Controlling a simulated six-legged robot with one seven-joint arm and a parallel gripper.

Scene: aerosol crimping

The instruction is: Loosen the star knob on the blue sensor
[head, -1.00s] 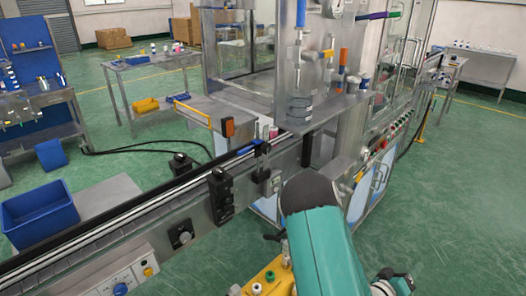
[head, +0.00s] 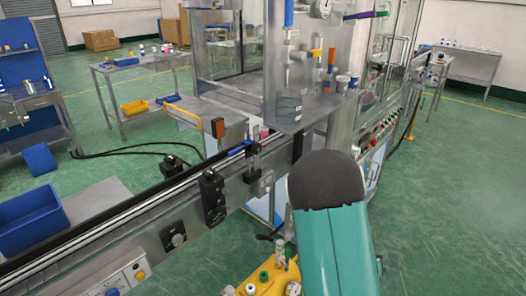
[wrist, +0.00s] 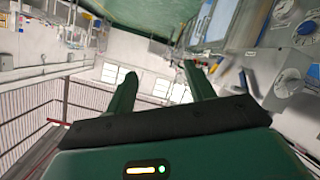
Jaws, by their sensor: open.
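A small blue sensor (head: 240,148) sits on a dark bracket (head: 253,158) at the conveyor's side rail in the head view. It is small there, and I cannot make out its star knob clearly. My gripper (wrist: 163,82) shows in the wrist view with two dark green fingers spread apart and nothing between them. The gripper itself is out of sight in the head view, where only my teal arm shows, right of and nearer than the sensor. The wrist view is tilted and does not clearly show the sensor.
The conveyor (head: 130,215) runs diagonally along the left, with black fittings (head: 212,195) on its side. A machine shelf (head: 310,108) with bottles stands behind the sensor. A blue bin (head: 30,220) stands at the left. Green floor (head: 450,220) is clear at the right.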

